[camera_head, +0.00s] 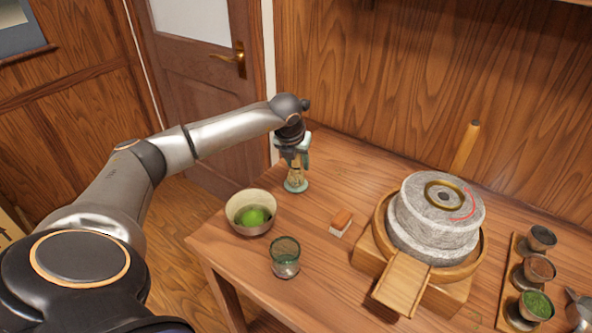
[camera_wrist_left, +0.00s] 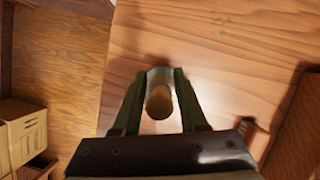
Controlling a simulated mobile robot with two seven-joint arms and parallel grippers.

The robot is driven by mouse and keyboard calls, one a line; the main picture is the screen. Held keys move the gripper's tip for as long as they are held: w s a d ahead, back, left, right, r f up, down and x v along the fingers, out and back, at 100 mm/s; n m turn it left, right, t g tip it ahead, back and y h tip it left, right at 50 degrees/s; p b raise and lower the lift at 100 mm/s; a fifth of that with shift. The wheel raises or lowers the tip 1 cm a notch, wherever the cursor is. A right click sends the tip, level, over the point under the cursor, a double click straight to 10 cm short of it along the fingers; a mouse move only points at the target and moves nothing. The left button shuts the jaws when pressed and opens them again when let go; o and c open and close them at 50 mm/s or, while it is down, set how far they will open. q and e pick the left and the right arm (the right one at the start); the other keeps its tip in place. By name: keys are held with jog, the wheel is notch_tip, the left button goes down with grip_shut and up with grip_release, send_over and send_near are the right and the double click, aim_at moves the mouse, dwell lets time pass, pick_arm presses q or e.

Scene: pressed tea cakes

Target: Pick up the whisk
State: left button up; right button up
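The whisk (camera_head: 296,174) is tan and stands upright on a small pale-green stand (camera_head: 296,187) at the table's back left. My left gripper (camera_head: 294,156) is above it, pointing down, with its fingers on either side of the whisk's upper part. In the left wrist view, the round end of the whisk (camera_wrist_left: 159,102) shows between the two fingers of my left gripper (camera_wrist_left: 163,75). A narrow gap seems to show beside it, so the fingers look open around it. My right gripper is not in view.
A wooden tray (camera_head: 505,290) holds small cups. The wall is close behind.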

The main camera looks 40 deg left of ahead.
pick_arm(q)
grip_shut()
jog(key=shift+r, duration=0.15)
dwell(0.4)
